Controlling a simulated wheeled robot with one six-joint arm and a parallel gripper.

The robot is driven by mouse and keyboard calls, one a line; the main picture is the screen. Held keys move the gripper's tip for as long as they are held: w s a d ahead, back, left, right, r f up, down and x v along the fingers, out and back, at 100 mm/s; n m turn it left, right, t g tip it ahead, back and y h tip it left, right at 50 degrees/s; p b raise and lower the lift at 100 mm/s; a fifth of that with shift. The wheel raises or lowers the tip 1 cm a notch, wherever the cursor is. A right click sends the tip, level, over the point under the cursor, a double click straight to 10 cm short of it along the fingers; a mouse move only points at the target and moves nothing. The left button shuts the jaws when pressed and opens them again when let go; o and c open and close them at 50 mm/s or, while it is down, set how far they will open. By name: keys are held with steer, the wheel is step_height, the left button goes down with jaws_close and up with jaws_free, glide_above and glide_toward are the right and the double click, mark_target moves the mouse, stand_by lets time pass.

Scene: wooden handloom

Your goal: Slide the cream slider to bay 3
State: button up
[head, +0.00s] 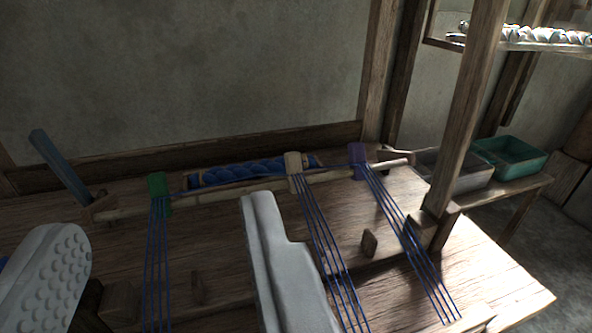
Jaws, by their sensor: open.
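The cream slider (293,165) sits on a pale wooden rod (235,188), with dark blue threads (325,255) running from it toward the front. A green slider (158,191) is to its left on the same rod, and a purple slider (357,156) is to its right, closer to it than the green one. My gripper (164,222) is open, with one finger at the lower left and the other at lower centre. The right finger's tip is in front of the rod, just left of the cream slider and apart from it. No bay numbers are readable.
A blue patterned roll (238,172) lies behind the rod. A blue bar (60,167) leans at the left. A wooden post (467,110) rises at the right. Small wooden blocks (369,243) stand on the wooden board. Bins, one teal (510,157), sit at the far right.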

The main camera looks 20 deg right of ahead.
steer(key=g, duration=1.3)
glide_above(291, 166)
steer(key=s+d, duration=0.1)
steer(key=s, duration=0.3)
step_height(291, 166, down, 5)
steer(key=x, duration=1.7)
steer(key=shift+a+f, duration=0.1)
steer(key=shift+a, duration=0.05)
jaws_close()
